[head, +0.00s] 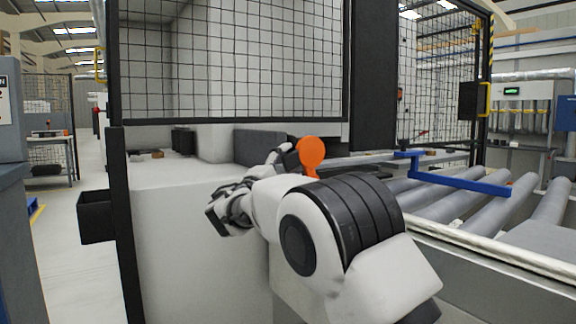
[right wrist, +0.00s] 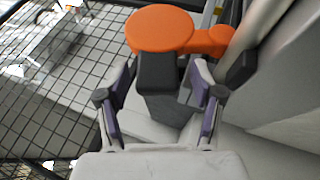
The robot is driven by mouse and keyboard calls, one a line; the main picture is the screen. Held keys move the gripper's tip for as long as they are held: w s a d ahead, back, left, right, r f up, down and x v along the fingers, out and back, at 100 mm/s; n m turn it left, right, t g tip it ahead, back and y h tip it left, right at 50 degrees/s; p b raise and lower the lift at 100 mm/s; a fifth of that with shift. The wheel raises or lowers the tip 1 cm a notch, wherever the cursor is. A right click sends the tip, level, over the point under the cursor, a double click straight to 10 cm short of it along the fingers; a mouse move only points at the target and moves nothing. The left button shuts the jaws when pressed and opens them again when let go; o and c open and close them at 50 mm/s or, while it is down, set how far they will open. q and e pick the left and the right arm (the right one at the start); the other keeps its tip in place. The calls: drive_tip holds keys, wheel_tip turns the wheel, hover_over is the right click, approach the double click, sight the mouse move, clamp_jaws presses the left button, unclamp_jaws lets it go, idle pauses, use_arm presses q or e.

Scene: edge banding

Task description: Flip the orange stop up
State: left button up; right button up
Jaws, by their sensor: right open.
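The orange stop (head: 311,153) shows in the head view as a round orange disc, facing me, at the edge of the machine beside the roller conveyor. In the right wrist view the orange stop (right wrist: 160,28) has a wide disc with a smaller round lobe at its right, above a dark grey block (right wrist: 158,80). My right gripper (head: 286,157) is close beside the stop, partly hidden in the head view. In the right wrist view my right gripper (right wrist: 163,80) is open, its fingers on either side of the block; contact cannot be told. My left gripper is not in view.
A roller conveyor (head: 478,207) with a blue bar (head: 455,177) lies to the right. A black-framed mesh guard (head: 235,70) stands above the white machine body (head: 175,220). A black bin (head: 96,216) hangs at the left. The aisle floor at the far left is clear.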

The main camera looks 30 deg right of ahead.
drive_tip(key=v, duration=0.7)
drive_tip(key=shift+a, duration=0.15)
drive_tip(key=shift+s+f, duration=0.1)
drive_tip(key=shift+f, duration=0.05)
